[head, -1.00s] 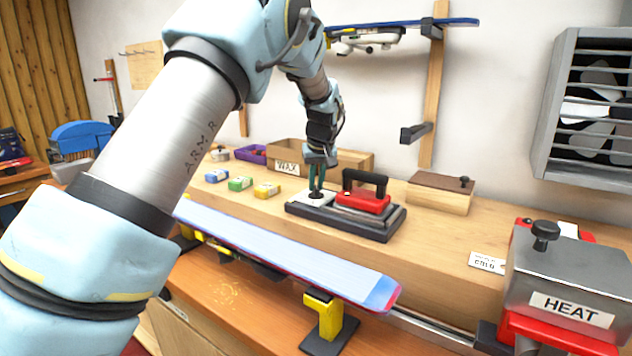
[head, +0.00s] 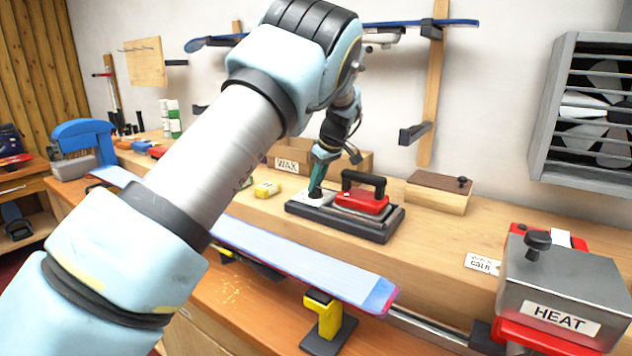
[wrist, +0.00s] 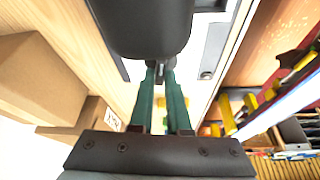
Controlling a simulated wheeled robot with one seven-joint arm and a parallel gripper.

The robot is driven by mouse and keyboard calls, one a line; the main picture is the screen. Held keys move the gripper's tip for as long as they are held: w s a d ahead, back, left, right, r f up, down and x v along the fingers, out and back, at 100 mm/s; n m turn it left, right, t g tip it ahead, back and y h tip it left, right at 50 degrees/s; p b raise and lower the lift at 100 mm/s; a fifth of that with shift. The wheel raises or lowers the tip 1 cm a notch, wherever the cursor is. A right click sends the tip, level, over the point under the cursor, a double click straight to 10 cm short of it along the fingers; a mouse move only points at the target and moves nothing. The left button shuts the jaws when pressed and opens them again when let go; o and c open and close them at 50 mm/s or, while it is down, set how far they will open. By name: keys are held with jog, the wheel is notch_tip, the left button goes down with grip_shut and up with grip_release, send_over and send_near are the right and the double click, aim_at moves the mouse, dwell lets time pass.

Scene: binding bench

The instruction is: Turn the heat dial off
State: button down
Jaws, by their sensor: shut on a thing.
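A small black dial (head: 315,193) stands on the white panel (head: 299,197) at the left end of a dark iron stand (head: 345,222). The green fingers of my gripper (head: 317,187) come down onto this dial and are closed around it. The gripper leans, its top to the right of its tips. In the wrist view the fingers (wrist: 163,82) are close together, and a large dark shape hides most of the dial. Any mark on the dial is too small to read. A grey box (head: 570,280) labelled HEAT, with a black knob (head: 538,240) on top, stands at right.
A red iron (head: 362,200) with a black handle sits on the stand, just right of my gripper. A brown-topped wooden box (head: 438,192) and a yellow block (head: 267,189) are nearby. A blue ski (head: 300,261) lies in front. A fan (head: 590,105) hangs at right.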

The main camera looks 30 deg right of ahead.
dwell(0.4)
jog(key=c, duration=0.9)
grip_release()
jog(key=b+v, duration=0.2)
jog(key=v, duration=0.8)
jog(key=shift+s+r, duration=0.1)
jog(key=shift+r, duration=0.3)
